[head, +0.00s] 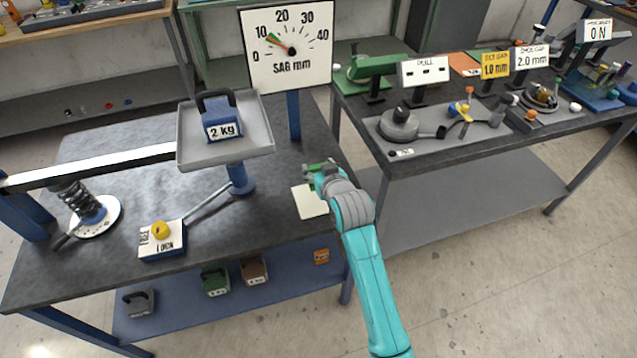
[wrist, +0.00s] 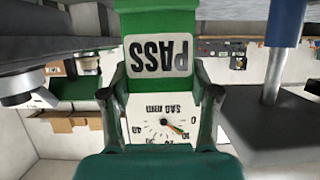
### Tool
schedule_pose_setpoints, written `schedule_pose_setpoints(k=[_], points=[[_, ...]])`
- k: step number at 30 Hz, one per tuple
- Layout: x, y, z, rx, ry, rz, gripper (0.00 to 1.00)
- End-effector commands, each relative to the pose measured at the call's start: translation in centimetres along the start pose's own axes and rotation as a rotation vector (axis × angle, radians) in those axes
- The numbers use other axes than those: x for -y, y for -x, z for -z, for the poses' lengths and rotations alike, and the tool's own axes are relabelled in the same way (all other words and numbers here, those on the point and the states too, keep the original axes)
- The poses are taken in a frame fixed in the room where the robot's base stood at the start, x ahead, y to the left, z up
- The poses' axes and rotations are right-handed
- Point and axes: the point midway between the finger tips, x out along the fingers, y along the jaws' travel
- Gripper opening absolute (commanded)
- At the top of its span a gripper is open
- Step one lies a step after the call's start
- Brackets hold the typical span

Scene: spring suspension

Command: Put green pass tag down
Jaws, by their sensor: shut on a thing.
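The green pass tag (wrist: 155,22) fills the top middle of the wrist view, with a white PASS label (wrist: 158,57) that reads upside down. My gripper (wrist: 160,95) has a finger on each side of the tag and is shut on it. In the head view the gripper (head: 322,178) is at the right part of the dark bench, over or beside a cream-coloured plate (head: 309,203). Only a small green part of the tag (head: 317,168) shows there. I cannot tell whether the tag touches anything below.
The sag dial (head: 287,45) stands on a blue post behind the gripper. A tray (head: 225,150) with a 2 kg weight (head: 221,118) is to the left, beside the lock box (head: 162,240). A second bench (head: 450,140) with several tools and signs is to the right.

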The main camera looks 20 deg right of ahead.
Motion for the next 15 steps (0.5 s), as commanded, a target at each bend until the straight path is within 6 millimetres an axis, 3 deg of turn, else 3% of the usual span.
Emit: schedule_pose_setpoints(k=[15], points=[[0.0, -2.0, -4.9, 0.001, 0.0, 0.0, 0.27]])
